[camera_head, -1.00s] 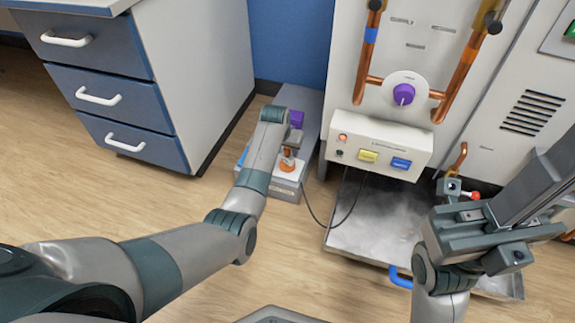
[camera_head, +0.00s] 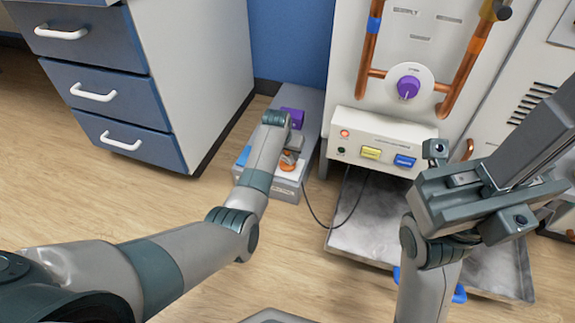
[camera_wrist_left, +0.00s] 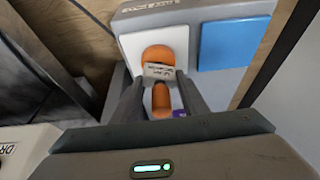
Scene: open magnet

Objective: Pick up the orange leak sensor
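The orange leak sensor (camera_head: 288,161) stands on a low grey box (camera_head: 288,188) on the floor, in the middle of the head view. In the left wrist view the sensor (camera_wrist_left: 158,54) has a round orange base, a small label and a narrow orange grip. My left gripper (camera_head: 292,152) is down over it. Its two fingers (camera_wrist_left: 162,92) stand on either side of the orange grip, with slim gaps showing. My right gripper (camera_head: 530,155) is raised at the right of the head view, away from the sensor; its fingertips are not clear.
A blue square (camera_wrist_left: 234,43) lies beside the sensor on the box, and a purple block (camera_head: 293,117) sits behind. A blue-fronted drawer cabinet (camera_head: 115,95) is at left. A panel with buttons (camera_head: 383,145) stands at right above a metal tray (camera_head: 375,225). A dark cable runs between.

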